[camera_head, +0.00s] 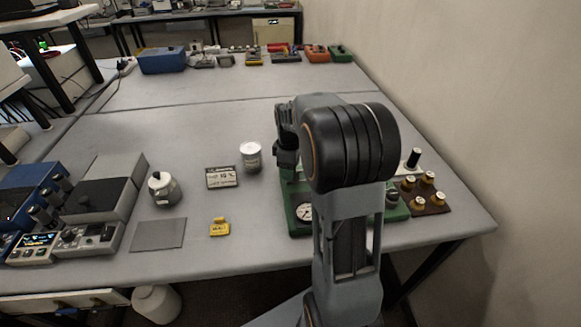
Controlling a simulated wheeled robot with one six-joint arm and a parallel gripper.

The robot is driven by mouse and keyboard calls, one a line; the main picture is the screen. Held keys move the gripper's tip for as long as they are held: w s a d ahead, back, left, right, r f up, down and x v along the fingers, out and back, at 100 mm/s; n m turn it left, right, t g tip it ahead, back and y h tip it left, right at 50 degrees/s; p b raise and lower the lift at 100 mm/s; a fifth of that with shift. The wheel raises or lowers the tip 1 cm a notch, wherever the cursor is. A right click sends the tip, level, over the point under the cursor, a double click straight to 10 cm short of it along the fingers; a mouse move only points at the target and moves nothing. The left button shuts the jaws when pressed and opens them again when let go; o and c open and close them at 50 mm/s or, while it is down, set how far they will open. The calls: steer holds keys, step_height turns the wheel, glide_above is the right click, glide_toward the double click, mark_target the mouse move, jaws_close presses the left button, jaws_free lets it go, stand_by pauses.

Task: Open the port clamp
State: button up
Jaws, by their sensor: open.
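My arm fills the right middle of the head view and covers much of a green-based device (301,228) with a round dial gauge (305,211) on its front. The dark end of my arm with my gripper (287,157) shows partly at the arm's left, above the back of this device. The gripper is open, though its fingertips are hard to make out. I cannot make out the port clamp; it may be hidden behind my arm. Whether the gripper touches the device cannot be told.
Grey and blue instruments (92,190) fill the left.

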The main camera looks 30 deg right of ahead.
step_height(320, 180, up, 14)
stand_by(0.8)
steer(key=shift+f, duration=0.15)
